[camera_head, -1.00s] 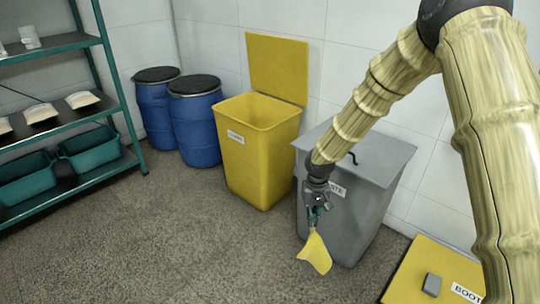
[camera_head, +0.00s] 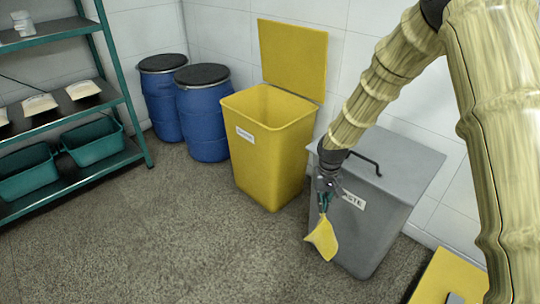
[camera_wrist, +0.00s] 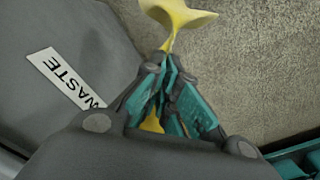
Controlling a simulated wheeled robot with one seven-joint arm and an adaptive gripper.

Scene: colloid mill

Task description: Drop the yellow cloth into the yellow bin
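The yellow cloth (camera_head: 322,238) hangs from my gripper (camera_head: 324,202), which is shut on its upper part. In the wrist view the cloth (camera_wrist: 178,14) spreads out beyond the teal fingers of my gripper (camera_wrist: 166,62), pinched narrow between them. The cloth hangs above the floor, in front of the grey waste bin. The yellow bin (camera_head: 262,150) stands to the left of and behind my gripper, with its lid (camera_head: 292,56) raised against the wall. Its opening faces up; its floor is hidden.
The grey bin (camera_head: 385,175), labelled waste, has a closed lid with a black handle, close beside my gripper. Two blue drums (camera_head: 205,118) stand left of the yellow bin. A green shelf (camera_head: 75,165) is at far left. The floor (camera_head: 180,230) in front is clear.

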